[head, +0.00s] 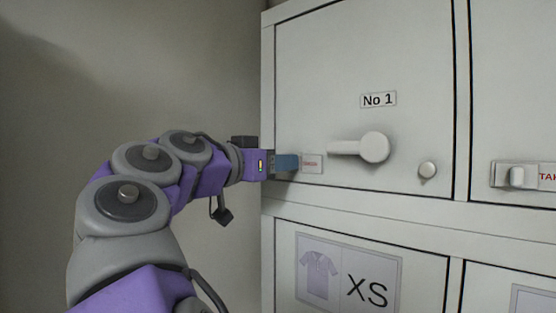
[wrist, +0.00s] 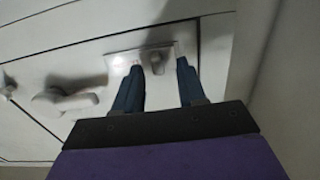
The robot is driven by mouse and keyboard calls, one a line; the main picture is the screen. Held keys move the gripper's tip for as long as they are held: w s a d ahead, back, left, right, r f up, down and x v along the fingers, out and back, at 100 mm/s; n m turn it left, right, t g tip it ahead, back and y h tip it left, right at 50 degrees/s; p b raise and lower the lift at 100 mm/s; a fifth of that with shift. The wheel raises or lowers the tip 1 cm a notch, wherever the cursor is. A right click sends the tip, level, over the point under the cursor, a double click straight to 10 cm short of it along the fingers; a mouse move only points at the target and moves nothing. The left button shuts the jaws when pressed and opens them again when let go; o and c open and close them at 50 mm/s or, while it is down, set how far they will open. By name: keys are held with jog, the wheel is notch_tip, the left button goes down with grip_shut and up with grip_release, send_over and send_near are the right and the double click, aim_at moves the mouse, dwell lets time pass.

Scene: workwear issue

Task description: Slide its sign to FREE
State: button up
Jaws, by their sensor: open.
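The white door marked No 1 (head: 350,60) carries a sliding sign low at its left; a small label with red lettering (head: 312,164) shows, too small to read surely. My gripper (head: 290,162) is at this sign and hides the rest of it in the head view. In the wrist view my gripper (wrist: 160,70) is open, its two blue fingers reaching the sign's pale plate (wrist: 122,61). The sign's small knob (wrist: 157,67) stands between the fingertips, with a gap to the right finger. I cannot tell whether the left finger touches it.
Below is a door with a shirt label XS (head: 347,273). The left is bare wall.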

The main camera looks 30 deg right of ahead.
jog(key=shift+w+d, duration=0.1)
jog(key=shift+d, duration=0.1)
jog(key=shift+c, duration=0.4)
grip_shut()
